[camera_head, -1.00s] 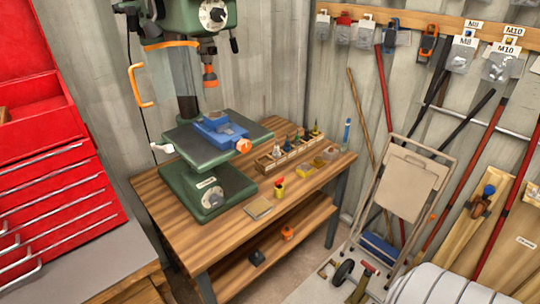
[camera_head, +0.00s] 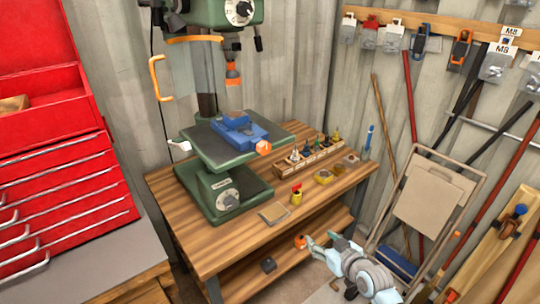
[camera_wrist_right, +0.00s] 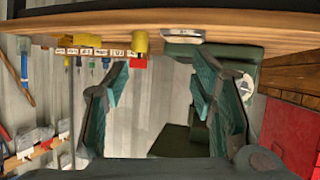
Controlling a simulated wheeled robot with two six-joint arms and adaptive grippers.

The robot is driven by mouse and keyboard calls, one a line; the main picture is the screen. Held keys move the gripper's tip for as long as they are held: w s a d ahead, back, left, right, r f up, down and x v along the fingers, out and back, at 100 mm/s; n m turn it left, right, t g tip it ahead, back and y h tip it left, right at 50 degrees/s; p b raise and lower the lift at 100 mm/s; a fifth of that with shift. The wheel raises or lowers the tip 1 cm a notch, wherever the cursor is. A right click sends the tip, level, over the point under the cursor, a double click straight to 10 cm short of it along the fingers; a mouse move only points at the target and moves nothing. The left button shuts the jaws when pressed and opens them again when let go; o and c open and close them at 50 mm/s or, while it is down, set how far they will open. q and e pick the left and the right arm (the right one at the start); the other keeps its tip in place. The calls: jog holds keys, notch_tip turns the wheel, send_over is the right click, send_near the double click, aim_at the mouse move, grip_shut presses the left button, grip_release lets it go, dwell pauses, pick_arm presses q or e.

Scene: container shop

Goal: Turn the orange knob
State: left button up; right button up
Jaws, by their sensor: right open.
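The orange knob (camera_head: 264,148) sits at the front right end of the blue vise (camera_head: 238,132), on the table of the green drill press (camera_head: 228,198). My right gripper (camera_head: 318,243) is low at the right front of the wooden workbench (camera_head: 190,228), well below and to the right of the knob and not touching it. In the right wrist view its two fingers (camera_wrist_right: 162,82) are spread with nothing between them. That view appears upside down, and I cannot make out the knob there. My left gripper is not in view.
A wooden rack (camera_head: 310,157) of small tools, a yellow container (camera_head: 323,177) and a small red-and-yellow container (camera_head: 297,195) stand on the bench right of the press. A folded hand truck (camera_head: 432,195) stands at right. A red tool chest (camera_head: 60,170) is at left.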

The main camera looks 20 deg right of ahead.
jog(key=w+a+r+n+t+y, duration=0.1)
jog(key=w+r, duration=0.1)
jog(key=r, duration=0.4)
jog(key=w+a+r+n+t+y, duration=0.1)
jog(key=a+r, duration=0.1)
jog(key=r, duration=0.4)
jog(key=n+t+y, duration=0.2)
jog(key=n+y, duration=0.1)
jog(key=y, duration=0.1)
send_near(266, 149)
jog(key=b+x, duration=0.1)
jog(key=x, duration=0.8)
jog(key=shift+w+a, duration=0.15)
jog(key=shift+w, duration=0.2)
jog(key=c, duration=1.2)
